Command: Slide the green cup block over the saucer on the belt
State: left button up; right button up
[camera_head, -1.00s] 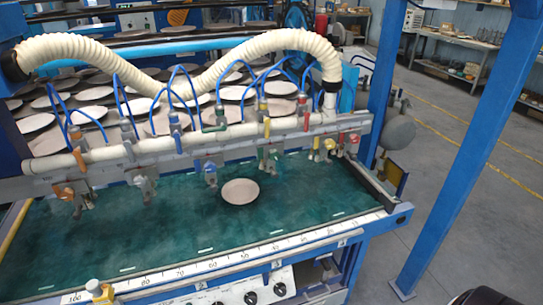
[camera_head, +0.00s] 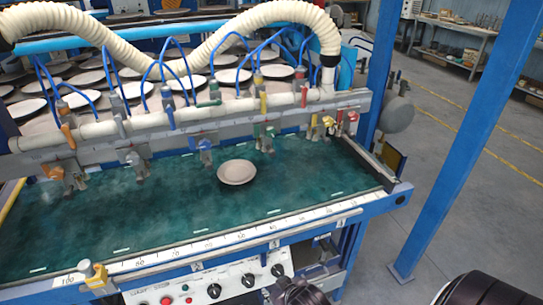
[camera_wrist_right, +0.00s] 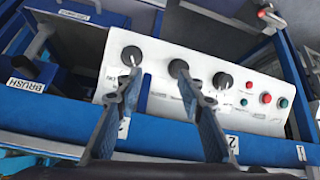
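The green cup block (camera_head: 260,142) hangs from the rail above the belt, behind and to the right of the saucer in the head view. Red parts show beside it. The pale round saucer (camera_head: 237,172) lies flat on the green belt (camera_head: 150,215), apart from the front edge. My right gripper (camera_wrist_right: 160,76) is open and empty in the right wrist view, with the control panel beyond its fingers. In the head view, a dark part of my right gripper (camera_head: 300,291) shows at the bottom edge, low in front of the panel. My left gripper is out of view.
Other blocks hang on the rail: a blue one (camera_head: 206,150) to the left, a yellow one (camera_head: 327,122) and a red one (camera_head: 350,118) to the right. A numbered ruler (camera_head: 235,238) runs along the belt's front. The knobbed panel (camera_wrist_right: 205,85) is below it.

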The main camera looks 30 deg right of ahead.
aim_at(273, 154)
jog(key=w+d+r+t, duration=0.2)
jog(key=w+r, duration=0.2)
jog(key=r, duration=0.2)
jog(key=w+d+r+m+t+h, duration=0.1)
jog(key=w+d+r+t, duration=0.1)
jog(key=r, duration=0.4)
jog(key=w+d+r+t, duration=0.1)
jog(key=w+d+r, duration=0.3)
jog(key=w+r, duration=0.2)
jog(key=shift+w+r+m+t+h+b, duration=0.2)
jog(key=shift+r+m+t+h+b, duration=0.1)
jog(key=shift+m+t+h+b, duration=0.1)
jog(key=w+d+r+t, duration=0.1)
jog(key=w+d+r, duration=0.1)
jog(key=r, duration=0.1)
jog(key=w+d+r+t+h, duration=0.1)
jog(key=w+d+r, duration=0.1)
jog(key=r, duration=0.2)
jog(key=w+d+r+m+t, duration=0.1)
jog(key=w+r+t, duration=0.1)
jog(key=r, duration=0.1)
jog(key=shift+w+d+r+h, duration=0.15)
jog(key=shift+w+d+h, duration=0.15)
jog(key=shift+w+d, duration=0.1)
jog(key=shift+p+x, duration=0.5)
jog(key=shift+x, duration=2.9)
grip_shut()
